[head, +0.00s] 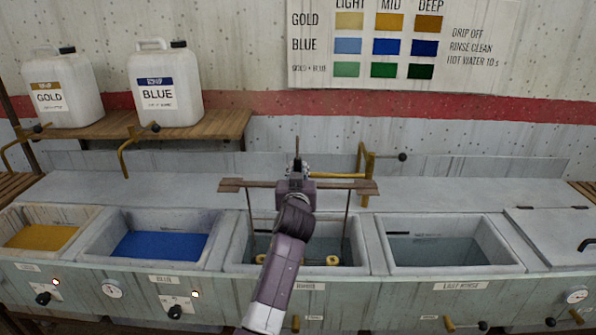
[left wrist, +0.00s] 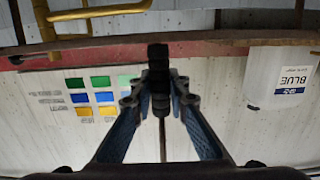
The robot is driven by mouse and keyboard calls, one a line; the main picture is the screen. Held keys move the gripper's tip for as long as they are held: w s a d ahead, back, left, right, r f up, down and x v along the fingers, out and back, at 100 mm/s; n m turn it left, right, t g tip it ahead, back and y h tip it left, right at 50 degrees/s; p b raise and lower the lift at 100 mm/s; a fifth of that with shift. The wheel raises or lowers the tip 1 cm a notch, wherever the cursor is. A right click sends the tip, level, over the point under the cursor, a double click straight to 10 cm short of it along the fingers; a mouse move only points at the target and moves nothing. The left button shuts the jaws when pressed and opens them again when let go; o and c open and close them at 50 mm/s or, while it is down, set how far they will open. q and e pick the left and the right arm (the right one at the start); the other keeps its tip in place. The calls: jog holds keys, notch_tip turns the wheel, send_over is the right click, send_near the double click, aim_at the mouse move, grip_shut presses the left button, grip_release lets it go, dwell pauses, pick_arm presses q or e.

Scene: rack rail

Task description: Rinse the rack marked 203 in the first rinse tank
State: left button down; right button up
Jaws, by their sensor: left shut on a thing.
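The rack has a wooden crossbar (head: 358,187) with thin rods hanging into the middle tank (head: 232,262), whose small front label I cannot read clearly. Yellow pieces (head: 332,260) at its lower end show down inside that tank, near the water; my arm covers its centre. No number 203 is readable. My left gripper (head: 297,170) is over the crossbar, shut on the rack's dark upright grip. In the left wrist view, the fingers (left wrist: 160,88) close around this ribbed dark grip (left wrist: 159,65). My right gripper is in neither view.
A gold dye tank (head: 72,212) and a blue dye tank (head: 100,240) lie to the left. Another water tank (head: 382,262) and a lidded one (head: 550,235) lie to the right. A brass tap (head: 368,165) stands close behind the crossbar. Jugs stand on a shelf (head: 110,125).

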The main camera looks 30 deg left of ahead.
pick_arm(q)
jog(key=r+p, duration=0.4)
jog(key=r, duration=0.1)
jog(key=s+r+p, duration=0.1)
jog(key=r+p, duration=0.3)
jog(key=r, duration=0.1)
jog(key=d+r+p, duration=0.1)
jog(key=r+p, duration=0.3)
jog(key=shift+s+r, duration=0.2)
jog(key=shift+r, duration=0.2)
jog(key=shift+f, duration=0.1)
